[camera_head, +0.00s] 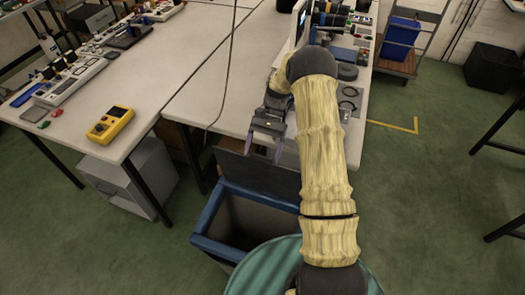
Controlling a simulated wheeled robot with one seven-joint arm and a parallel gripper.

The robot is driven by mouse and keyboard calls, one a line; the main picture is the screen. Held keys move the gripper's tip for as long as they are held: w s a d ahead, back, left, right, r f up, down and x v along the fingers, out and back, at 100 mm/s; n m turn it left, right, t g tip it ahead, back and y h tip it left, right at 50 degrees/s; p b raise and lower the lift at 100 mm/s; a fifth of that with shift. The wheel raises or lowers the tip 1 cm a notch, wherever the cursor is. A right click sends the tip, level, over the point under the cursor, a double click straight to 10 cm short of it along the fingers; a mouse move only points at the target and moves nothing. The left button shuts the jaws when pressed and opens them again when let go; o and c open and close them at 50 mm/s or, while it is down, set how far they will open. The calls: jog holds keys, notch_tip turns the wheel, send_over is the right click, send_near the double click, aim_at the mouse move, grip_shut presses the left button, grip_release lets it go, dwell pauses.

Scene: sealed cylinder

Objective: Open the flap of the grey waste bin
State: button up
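A bin (207,243) with a blue rim stands on the floor at the lower middle, left of my arm. Its top is open and I see into its dark brownish inside. A dark grey panel, which looks like its flap (262,175), stands raised along the bin's far edge, against the table's front. My gripper (263,150) points down just above and behind the panel's top edge in the picture. Its two fingers are apart, with nothing visible between them. I cannot tell whether a finger touches the panel. My arm hides the bin's right side.
Pale worktables (205,75) stand behind the bin, with a yellow meter (110,125) and instruments on them. A grey cabinet (128,180) is under the left table. Green floor (425,180) is free at right.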

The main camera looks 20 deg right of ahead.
jog(key=shift+s+d+f, duration=0.15)
jog(key=shift+d+f, duration=0.35)
jog(key=shift+f, duration=0.3)
jog(key=a+r+p+v, duration=0.1)
jog(key=p+v, duration=0.2)
jog(key=v, duration=1.5)
